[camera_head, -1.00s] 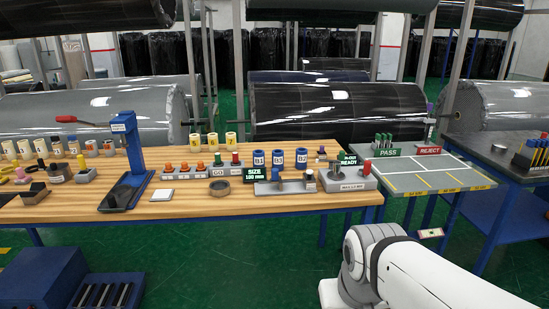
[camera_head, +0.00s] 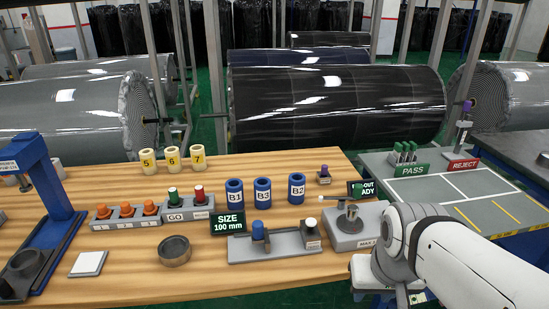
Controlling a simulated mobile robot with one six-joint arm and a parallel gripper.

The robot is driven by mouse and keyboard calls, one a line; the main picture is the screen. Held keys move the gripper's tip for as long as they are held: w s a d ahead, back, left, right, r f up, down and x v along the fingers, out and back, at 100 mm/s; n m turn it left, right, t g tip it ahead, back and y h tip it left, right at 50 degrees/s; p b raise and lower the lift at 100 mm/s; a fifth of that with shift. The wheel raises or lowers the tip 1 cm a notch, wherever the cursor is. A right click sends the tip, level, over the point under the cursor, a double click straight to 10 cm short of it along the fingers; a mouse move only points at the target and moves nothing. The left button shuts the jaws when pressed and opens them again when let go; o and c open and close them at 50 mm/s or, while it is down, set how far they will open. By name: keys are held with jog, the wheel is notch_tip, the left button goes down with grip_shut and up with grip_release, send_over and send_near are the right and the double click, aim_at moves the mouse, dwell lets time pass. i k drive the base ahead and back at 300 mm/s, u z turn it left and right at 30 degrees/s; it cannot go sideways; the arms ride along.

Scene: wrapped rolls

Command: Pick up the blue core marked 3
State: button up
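The blue core marked B3 (camera_head: 263,190) stands upright on the wooden table, open end up. It is the middle of three blue cores. The core marked B1 (camera_head: 235,194) stands close on its left, and the core marked B2 (camera_head: 297,188) stands on its right with a slightly wider gap. Nothing covers its label. My white arm shows at the lower right, to the right of the cores. My gripper does not show, so its opening cannot be seen.
A SIZE 100 mm sign (camera_head: 228,224) and a grey fixture with a blue post (camera_head: 275,241) stand in front of the cores. A grey gauge base (camera_head: 352,228) is to the right. Yellow cores (camera_head: 172,159) stand at the back left. Bare wood (camera_head: 240,167) lies behind the blue cores.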

aim_at(263, 193)
jog(key=u, duration=0.1)
jog(key=i, duration=0.9)
jog(key=u, duration=0.35)
